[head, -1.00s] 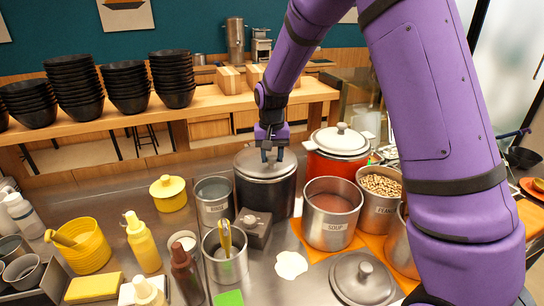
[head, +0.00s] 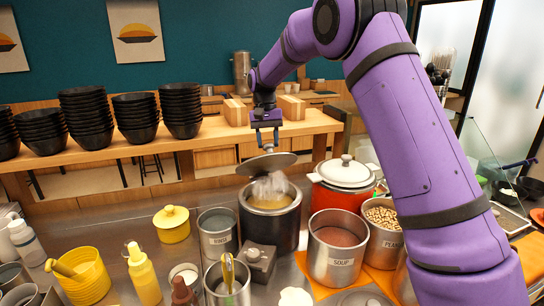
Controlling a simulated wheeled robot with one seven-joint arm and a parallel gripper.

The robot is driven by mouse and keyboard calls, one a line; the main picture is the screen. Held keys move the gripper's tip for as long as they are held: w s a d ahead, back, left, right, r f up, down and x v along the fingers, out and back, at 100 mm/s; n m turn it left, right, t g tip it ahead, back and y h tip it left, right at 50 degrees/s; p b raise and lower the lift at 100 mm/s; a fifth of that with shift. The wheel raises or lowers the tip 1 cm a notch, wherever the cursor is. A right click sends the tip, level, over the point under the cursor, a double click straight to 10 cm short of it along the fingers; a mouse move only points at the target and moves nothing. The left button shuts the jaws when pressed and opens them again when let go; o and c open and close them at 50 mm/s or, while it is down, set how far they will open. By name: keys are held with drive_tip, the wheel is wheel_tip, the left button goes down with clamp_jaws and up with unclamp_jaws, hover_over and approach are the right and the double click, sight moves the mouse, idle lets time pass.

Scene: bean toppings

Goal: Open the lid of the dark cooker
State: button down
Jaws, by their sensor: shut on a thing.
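The dark cooker (head: 268,229) stands on the metal counter, its top uncovered, with yellowish contents and steam showing inside. Its dark round lid (head: 279,162) hangs in the air above the opening, apart from the rim. My gripper (head: 269,146) is shut on the top of the lid and holds it there, roughly level. The knob is mostly hidden between the fingers. Steam covers part of the space between lid and pot.
A red pot with a white lid (head: 345,172) stands close to the right of the cooker. The soup pot (head: 336,258) is in front right, the rinse container (head: 217,238) to the left. Stacked black bowls (head: 181,112) line the wooden shelf behind.

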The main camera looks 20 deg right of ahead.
drive_tip(key=w, duration=1.4)
drive_tip(key=shift+w+a+r, duration=0.2)
drive_tip(key=shift+a+r, duration=0.1)
drive_tip(key=shift+r, duration=0.05)
drive_tip(key=c, duration=0.7)
unclamp_jaws()
drive_tip(key=shift+a, duration=0.3)
drive_tip(key=shift+o, duration=0.2)
drive_tip(key=shift+d, duration=0.15)
drive_tip(key=shift+d+r, duration=0.2)
drive_tip(key=shift+d, duration=0.05)
drive_tip(key=shift+s+r, duration=0.8)
drive_tip(key=shift+s, duration=1.85)
drive_tip(key=shift+s+r, duration=0.75)
drive_tip(key=shift+s, duration=1.9)
drive_tip(key=shift+s+r, duration=0.8)
drive_tip(key=shift+s, duration=1.85)
